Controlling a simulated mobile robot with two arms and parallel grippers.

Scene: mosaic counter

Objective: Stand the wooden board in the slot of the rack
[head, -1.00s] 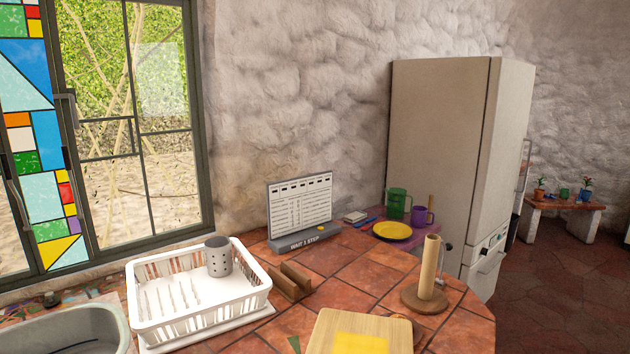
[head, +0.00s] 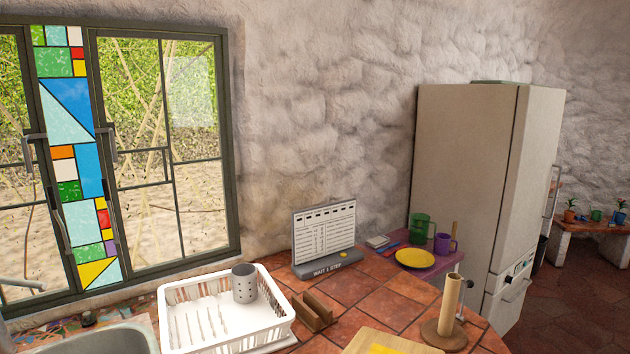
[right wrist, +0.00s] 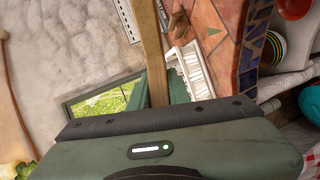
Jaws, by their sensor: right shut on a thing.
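The small brown wooden rack (head: 313,312) stands on the tiled counter, right of the white dish rack, with a slot between its two uprights. It also shows in the right wrist view (right wrist: 178,25). The light wooden board (head: 368,342) with a yellow patch shows at the bottom edge of the head view, mostly cut off. In the right wrist view a wooden board (right wrist: 151,45) is seen nearly edge-on. My right gripper (right wrist: 157,92) is shut on it, apart from the rack. My left gripper is in no view.
The white dish rack (head: 172,322) holds a grey perforated cup (head: 244,284). A sign (head: 325,238) stands behind the wooden rack. A paper-towel holder (head: 449,308) is at right, near the yellow plate (head: 415,258) and mugs. Bare tiles (head: 375,305) lie right of the wooden rack.

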